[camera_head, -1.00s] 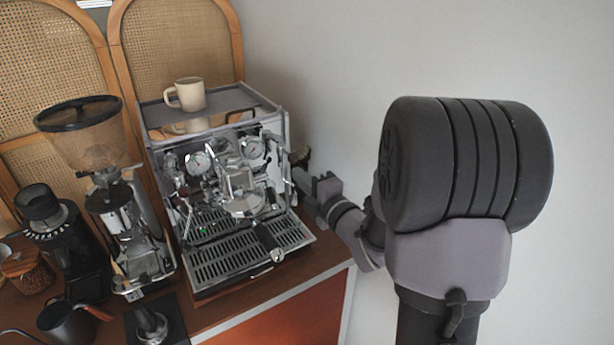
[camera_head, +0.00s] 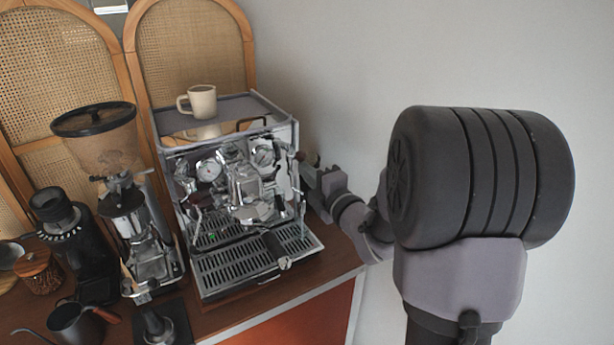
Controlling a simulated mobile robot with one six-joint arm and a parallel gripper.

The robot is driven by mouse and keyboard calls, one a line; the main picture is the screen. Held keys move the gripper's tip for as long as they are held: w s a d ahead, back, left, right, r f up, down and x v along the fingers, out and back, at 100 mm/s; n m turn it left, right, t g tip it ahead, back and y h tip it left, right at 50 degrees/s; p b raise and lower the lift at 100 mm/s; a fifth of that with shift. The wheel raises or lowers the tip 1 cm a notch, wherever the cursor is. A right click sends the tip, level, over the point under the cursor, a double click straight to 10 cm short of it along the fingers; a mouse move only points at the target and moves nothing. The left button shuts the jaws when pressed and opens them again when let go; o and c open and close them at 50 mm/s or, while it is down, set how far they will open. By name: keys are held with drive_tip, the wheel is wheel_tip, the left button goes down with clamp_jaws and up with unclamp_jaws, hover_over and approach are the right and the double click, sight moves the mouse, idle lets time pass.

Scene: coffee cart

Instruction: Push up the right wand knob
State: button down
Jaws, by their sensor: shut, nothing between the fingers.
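The chrome espresso machine (camera_head: 225,165) stands on the wooden counter, with gauges and a group head on its front. A small dark knob (camera_head: 300,156) shows at the right edge of its front, and appears to be the right wand knob. My gripper (camera_head: 307,180) is at the machine's right side, just below and beside this knob, with its fingers pointing left toward the machine. The fingers are shut and empty. They are small in the picture, and I cannot tell whether they touch the knob. The wand below is hard to make out.
A cream mug (camera_head: 202,102) stands on the machine's top. A grinder (camera_head: 145,235) with a hopper, a smaller black grinder (camera_head: 65,230) and a dark pitcher (camera_head: 75,325) are to the left. The pale wall (camera_head: 365,70) lies behind my arm.

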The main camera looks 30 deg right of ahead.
drive_tip(key=s+b, duration=0.3)
drive_tip(key=s, duration=0.5)
drive_tip(key=shift+s+d+f, duration=0.15)
drive_tip(key=shift+s+f, duration=0.1)
drive_tip(key=shift+f, duration=0.1)
idle(0.5)
